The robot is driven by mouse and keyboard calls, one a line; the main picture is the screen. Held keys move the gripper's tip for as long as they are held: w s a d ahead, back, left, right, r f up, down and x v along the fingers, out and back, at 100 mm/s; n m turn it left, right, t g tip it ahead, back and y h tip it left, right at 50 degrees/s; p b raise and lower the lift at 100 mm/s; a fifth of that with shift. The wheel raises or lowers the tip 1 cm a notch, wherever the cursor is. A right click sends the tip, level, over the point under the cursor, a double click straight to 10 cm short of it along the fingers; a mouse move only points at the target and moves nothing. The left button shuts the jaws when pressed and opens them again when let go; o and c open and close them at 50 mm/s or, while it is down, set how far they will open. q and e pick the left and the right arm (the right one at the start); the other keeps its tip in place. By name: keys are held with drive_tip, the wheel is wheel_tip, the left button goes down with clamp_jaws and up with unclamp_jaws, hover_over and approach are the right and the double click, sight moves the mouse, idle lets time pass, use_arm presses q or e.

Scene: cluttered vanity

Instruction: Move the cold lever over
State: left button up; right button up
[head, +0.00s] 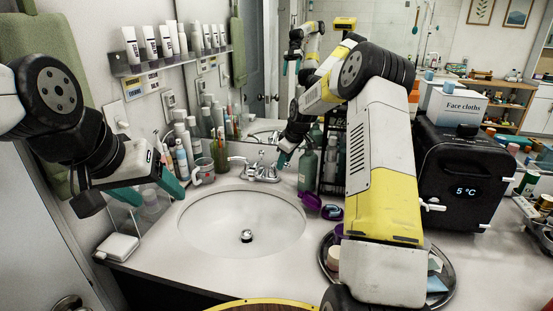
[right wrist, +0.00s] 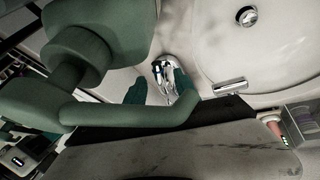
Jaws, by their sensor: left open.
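The chrome tap (head: 261,172) stands at the back of the white basin (head: 205,228), with a lever on either side of its spout. I cannot read which lever is marked cold. My right gripper (head: 284,158) is at the tap's right lever. In the right wrist view its teal fingers (right wrist: 160,88) are apart, with a chrome lever (right wrist: 165,72) between them; I cannot tell whether they touch it. Another chrome part of the tap (right wrist: 230,87) shows to the right. My left gripper (head: 150,190) is open and empty, left of the basin, away from the tap.
A green pump bottle (head: 307,170) stands close to the right of the tap and fills the left of the right wrist view (right wrist: 80,45). A mug (head: 202,171) and toiletries stand left. A round tray (head: 448,285) and a black cooler (head: 465,165) stand right.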

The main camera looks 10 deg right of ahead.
drive_tip(key=v, duration=0.7)
drive_tip(key=shift+r, duration=0.35)
drive_tip(key=shift+s, duration=0.15)
drive_tip(key=s+a+r+m, duration=0.2)
drive_tip(key=s+r, duration=0.5)
drive_tip(key=s, duration=0.2)
drive_tip(key=s+a+r+m, duration=0.1)
drive_tip(key=s+r+m, duration=0.1)
drive_tip(key=s+r, duration=0.6)
drive_tip(key=s+a+f+m+t, duration=0.1)
drive_tip(key=s+m, duration=0.4)
drive_tip(key=s, duration=1.9)
drive_tip(key=shift+a+f+t, duration=0.3)
drive_tip(key=shift+a+f, duration=0.05)
drive_tip(key=shift+f, duration=0.15)
drive_tip(key=shift+s, duration=0.15)
drive_tip(key=shift+c, duration=0.5)
